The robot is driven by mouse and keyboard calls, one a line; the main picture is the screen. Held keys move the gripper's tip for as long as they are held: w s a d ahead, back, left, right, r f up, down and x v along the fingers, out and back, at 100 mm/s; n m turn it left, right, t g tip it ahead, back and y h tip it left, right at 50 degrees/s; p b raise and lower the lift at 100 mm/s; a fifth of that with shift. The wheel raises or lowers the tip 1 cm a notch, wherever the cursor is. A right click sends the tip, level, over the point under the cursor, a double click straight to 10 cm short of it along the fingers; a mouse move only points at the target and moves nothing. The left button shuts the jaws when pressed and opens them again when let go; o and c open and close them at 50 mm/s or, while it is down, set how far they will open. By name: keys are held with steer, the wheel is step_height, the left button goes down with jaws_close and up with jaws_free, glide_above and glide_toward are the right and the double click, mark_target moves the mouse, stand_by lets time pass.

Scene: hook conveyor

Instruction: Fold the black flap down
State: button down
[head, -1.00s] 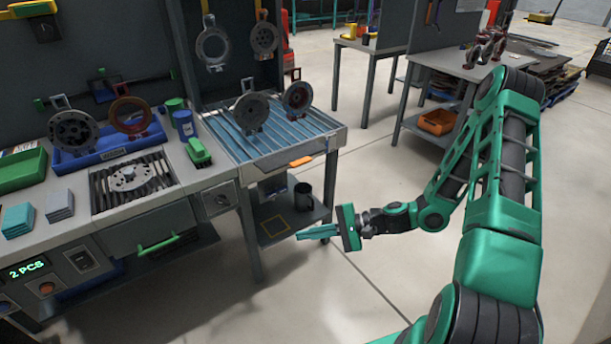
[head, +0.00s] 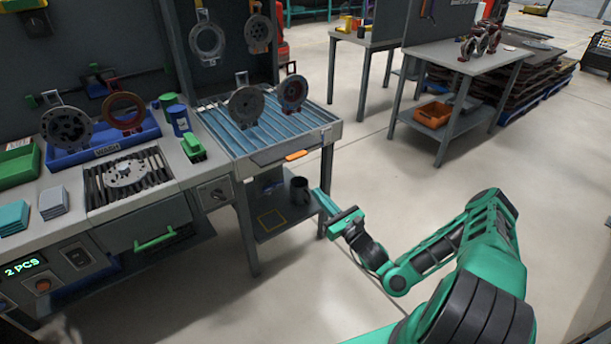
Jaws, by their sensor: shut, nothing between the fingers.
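My gripper (head: 325,203) is in the middle of the head view, in front of the roller table's right leg. Its green fingers are shut and hold nothing, pointing up and left towards the table. I cannot tell which part is the black flap. My gripper appears apart from the table.
A black mug (head: 300,189) stands on the lower shelf, close behind my gripper in the picture. Disc parts stand on the rollers. The workbench (head: 195,173) at left carries a blue wash bin (head: 85,153) and a grate. Open floor lies to the right, before another table (head: 470,66).

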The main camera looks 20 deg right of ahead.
glide_toward(292, 152)
steer(key=w+f, duration=0.3)
steer(key=f, duration=0.2)
steer(key=shift+w+a+r, duration=0.1)
steer(key=shift+a+r, duration=0.1)
steer(key=shift+r, duration=0.45)
steer(key=shift+w+a+r, duration=0.15)
steer(key=shift+a+r, duration=0.05)
steer(key=shift+r, duration=0.45)
steer(key=shift+w+a+r, duration=0.1)
steer(key=shift+a+r, duration=0.1)
steer(key=shift+r, duration=0.45)
